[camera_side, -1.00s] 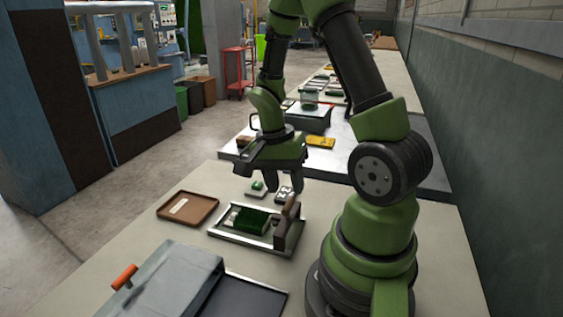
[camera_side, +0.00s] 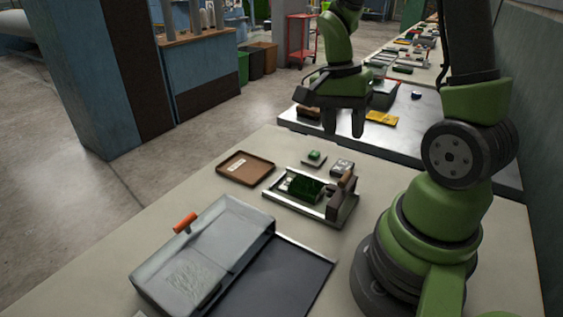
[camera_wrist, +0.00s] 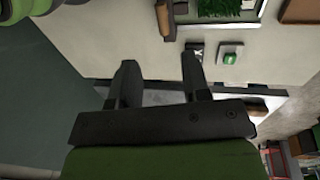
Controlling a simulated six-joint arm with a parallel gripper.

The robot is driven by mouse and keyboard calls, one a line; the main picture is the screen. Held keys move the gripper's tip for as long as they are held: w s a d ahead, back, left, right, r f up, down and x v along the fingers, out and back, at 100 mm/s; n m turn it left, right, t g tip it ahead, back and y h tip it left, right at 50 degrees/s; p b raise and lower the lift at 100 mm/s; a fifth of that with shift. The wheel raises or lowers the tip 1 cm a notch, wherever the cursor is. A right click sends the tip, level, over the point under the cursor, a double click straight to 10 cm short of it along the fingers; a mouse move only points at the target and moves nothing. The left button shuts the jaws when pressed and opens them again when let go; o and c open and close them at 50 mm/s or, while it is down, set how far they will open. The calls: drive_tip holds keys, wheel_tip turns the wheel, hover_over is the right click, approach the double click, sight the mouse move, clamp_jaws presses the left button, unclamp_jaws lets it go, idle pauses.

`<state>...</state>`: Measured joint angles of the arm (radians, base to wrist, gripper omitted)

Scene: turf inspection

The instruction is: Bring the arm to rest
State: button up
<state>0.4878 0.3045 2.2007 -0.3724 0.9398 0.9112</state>
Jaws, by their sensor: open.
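My gripper (camera_side: 345,128) hangs high above the far end of the near table, fingers pointing down. Its two fingers stand apart with nothing between them; they also show in the wrist view (camera_wrist: 158,75). Below and nearer the camera, a metal tray (camera_side: 331,217) holds a piece of green turf (camera_side: 306,187) and a brown block-like tool (camera_side: 341,196). The turf also shows at the top of the wrist view (camera_wrist: 222,6). A small green item on a pale pad (camera_side: 314,157) and a small grey-white piece (camera_side: 342,167) lie behind the tray, apart from my gripper.
A large grey metal box (camera_side: 205,255) with an orange handle (camera_side: 185,223) fills the near left, beside a dark flat panel (camera_side: 290,285). A second table behind carries a yellow item (camera_side: 381,118) and other objects.

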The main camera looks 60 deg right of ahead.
drive_tip(key=s+a+r+n+t+y, duration=0.2)
drive_tip(key=s+a+r+n+t, duration=0.1)
drive_tip(key=a+r+n+t, duration=0.6)
drive_tip(key=a+r+n, duration=0.4)
drive_tip(key=a, duration=0.1)
drive_tip(key=shift+s+r+n, duration=0.2)
drive_tip(key=shift+s+n, duration=0.2)
